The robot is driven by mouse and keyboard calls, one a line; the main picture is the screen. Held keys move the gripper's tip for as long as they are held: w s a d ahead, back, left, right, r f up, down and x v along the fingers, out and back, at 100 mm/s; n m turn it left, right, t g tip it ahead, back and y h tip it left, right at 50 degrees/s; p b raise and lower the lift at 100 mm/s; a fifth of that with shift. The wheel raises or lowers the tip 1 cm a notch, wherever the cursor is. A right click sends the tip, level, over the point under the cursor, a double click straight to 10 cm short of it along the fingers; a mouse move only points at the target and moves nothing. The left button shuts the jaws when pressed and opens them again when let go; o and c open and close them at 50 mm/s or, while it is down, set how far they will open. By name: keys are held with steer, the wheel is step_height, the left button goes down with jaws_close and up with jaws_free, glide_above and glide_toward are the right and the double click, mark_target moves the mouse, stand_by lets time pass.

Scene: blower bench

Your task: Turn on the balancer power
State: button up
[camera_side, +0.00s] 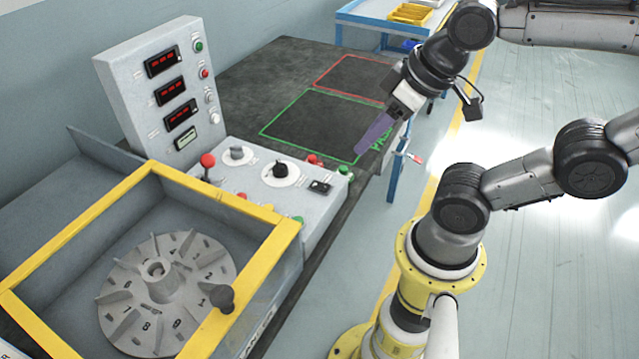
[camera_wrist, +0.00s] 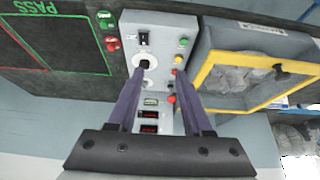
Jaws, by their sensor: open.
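The balancer's control panel (camera_side: 262,187) stands beside the yellow-framed enclosure. It carries a black rocker switch (camera_side: 320,187), which also shows in the wrist view (camera_wrist: 144,38), and a black rotary knob (camera_side: 281,171). A grey knob (camera_side: 236,153) and a red-topped lever (camera_side: 207,161) sit farther left. The grey display tower (camera_side: 155,85) has several dark windows with red marks. My gripper (camera_side: 360,152) is open and empty, above the bench and apart from the panel. Its two purple fingers frame the panel in the wrist view (camera_wrist: 160,95). I cannot tell which way the rocker is set.
A bladed rotor (camera_side: 165,290) sits inside the yellow-framed enclosure (camera_side: 60,235). Red and green buttons (camera_side: 345,170) stand at the panel's right edge. Green and red outlined areas (camera_side: 310,122) on the dark bench top are empty. A blue table (camera_side: 375,18) with a yellow tray is behind.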

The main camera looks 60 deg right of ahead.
steer(key=c, duration=0.5)
steer(key=shift+n, duration=0.6)
steer(key=shift+c, duration=1.1)
steer(key=n, duration=0.2)
steer(key=shift+r+n, duration=0.3)
steer(key=shift+n, duration=0.1)
jaws_close()
steer(key=w+d+f+n+g, duration=0.2)
steer(key=w+n+g, duration=0.1)
steer(key=w+n, duration=0.3)
steer(key=w+d+f+n+g, duration=0.2)
steer(key=w+n+g, duration=0.2)
steer(key=w+n, duration=0.2)
steer(key=shift+w+d+f+n, duration=0.15)
steer(key=shift+d+f+n, duration=0.15)
steer(key=shift+n, duration=0.7)
